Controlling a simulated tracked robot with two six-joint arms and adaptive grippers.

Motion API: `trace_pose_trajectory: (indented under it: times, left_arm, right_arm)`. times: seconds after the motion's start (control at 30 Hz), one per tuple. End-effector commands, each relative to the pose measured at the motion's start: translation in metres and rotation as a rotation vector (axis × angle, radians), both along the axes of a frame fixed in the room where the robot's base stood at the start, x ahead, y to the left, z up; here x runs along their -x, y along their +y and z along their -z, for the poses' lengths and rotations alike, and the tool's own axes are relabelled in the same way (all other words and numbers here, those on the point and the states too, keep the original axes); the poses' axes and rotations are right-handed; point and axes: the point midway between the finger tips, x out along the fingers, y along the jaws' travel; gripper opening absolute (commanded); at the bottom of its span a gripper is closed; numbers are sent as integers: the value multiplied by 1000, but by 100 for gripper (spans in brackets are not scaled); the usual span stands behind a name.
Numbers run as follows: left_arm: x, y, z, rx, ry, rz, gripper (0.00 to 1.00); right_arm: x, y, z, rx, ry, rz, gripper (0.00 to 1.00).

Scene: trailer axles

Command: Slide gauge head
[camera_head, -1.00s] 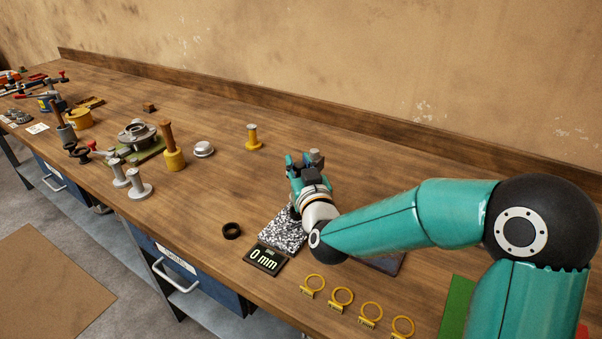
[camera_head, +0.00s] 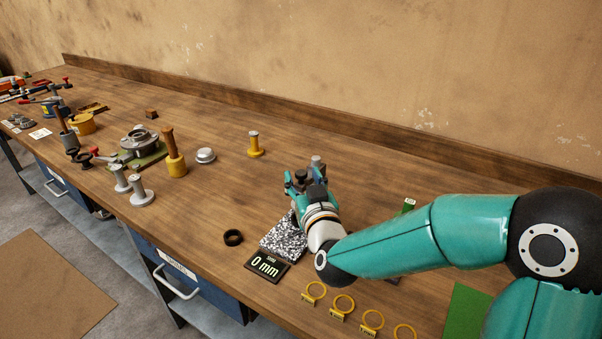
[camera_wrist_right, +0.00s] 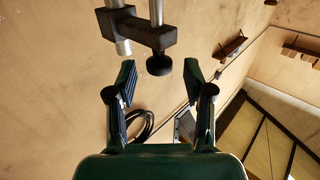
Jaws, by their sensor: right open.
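My right gripper (camera_head: 300,180) is over the bench behind the speckled plate (camera_head: 284,239). In the right wrist view, its two dark fingers (camera_wrist_right: 160,84) are open, with nothing between the pads. Just beyond the fingertips is a dark clamp block (camera_wrist_right: 140,28) on silver rods, seemingly the gauge head, with a round black knob (camera_wrist_right: 158,65). The knob lies roughly in line with the gap between the fingers. In the head view a grey post top (camera_head: 317,161) shows behind the gripper; the rest is hidden. A display (camera_head: 264,265) in front of the plate reads 0 mm. My left gripper is not in view.
A black ring (camera_head: 233,238) lies left of the plate. Several yellow rings (camera_head: 343,304) lie along the front edge. A yellow spool (camera_head: 255,145) stands farther back, with a silver cap (camera_head: 205,155) to its left.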

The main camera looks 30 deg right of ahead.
Motion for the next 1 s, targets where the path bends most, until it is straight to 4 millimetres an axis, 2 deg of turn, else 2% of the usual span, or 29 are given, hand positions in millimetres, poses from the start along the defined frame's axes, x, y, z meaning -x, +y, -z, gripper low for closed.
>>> trace_pose_trajectory:
  times: [0.2, 0.33, 0.87, 1.0]
  left_arm:
    - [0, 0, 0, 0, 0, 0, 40]
    - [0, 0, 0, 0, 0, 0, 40]
    - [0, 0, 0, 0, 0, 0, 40]
    - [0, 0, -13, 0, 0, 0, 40]
  right_arm:
    - [33, 9, 0, -1, 0, -2, 52]
    - [43, 12, 1, 0, 1, -3, 52]
    - [45, 13, 0, 0, 1, -1, 52]
    - [45, 12, -13, 0, 1, -1, 52]
